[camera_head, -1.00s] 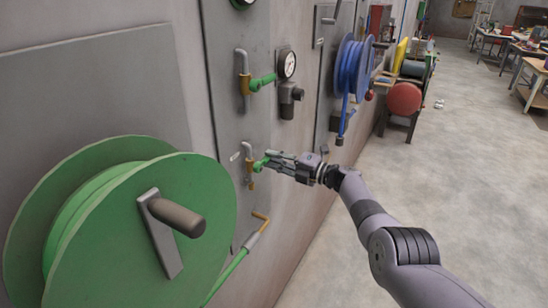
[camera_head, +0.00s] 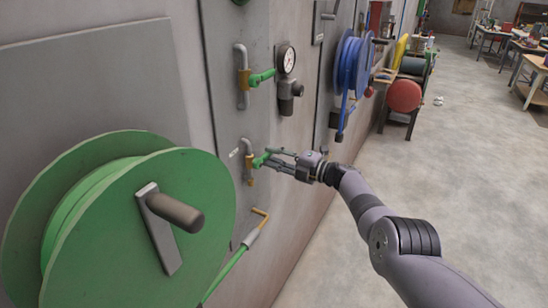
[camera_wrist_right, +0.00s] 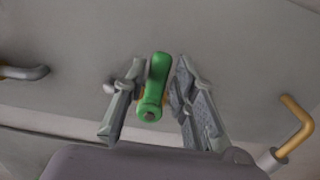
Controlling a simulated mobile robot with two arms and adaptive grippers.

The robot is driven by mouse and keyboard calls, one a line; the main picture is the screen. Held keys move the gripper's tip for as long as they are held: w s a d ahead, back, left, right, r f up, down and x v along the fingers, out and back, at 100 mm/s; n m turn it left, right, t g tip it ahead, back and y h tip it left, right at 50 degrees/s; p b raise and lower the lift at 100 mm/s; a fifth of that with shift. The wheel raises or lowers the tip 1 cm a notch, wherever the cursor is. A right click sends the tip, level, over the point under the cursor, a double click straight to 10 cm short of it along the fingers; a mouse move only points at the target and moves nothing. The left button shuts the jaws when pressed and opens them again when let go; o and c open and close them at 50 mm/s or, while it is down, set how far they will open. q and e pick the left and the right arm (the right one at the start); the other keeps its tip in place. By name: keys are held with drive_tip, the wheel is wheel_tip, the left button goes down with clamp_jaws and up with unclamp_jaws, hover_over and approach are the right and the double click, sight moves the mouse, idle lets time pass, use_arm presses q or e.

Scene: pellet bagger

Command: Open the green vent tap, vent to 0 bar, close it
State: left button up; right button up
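The green vent tap (camera_head: 261,159) is the lower green lever on the grey wall panel, on a brass valve body with a grey bent pipe. My right gripper (camera_head: 275,158) is at this lever, its fingers pointing at the panel. In the right wrist view the green lever (camera_wrist_right: 153,85) lies between the two fingers of my right gripper (camera_wrist_right: 158,90). The fingers stand apart, one on each side, with narrow gaps showing; contact is not clear. A pressure gauge (camera_head: 287,60) hangs higher on the panel; its reading is too small to tell. My left gripper is out of view.
Another green lever (camera_head: 262,77) sits above, beside the gauge. A large green hose reel (camera_head: 190,255) with a crank handle stands at the near left. A brass elbow (camera_head: 262,213) feeds a green hose below. A blue reel (camera_head: 350,65) is farther along.

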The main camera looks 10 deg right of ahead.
drive_tip(key=shift+o, duration=1.1)
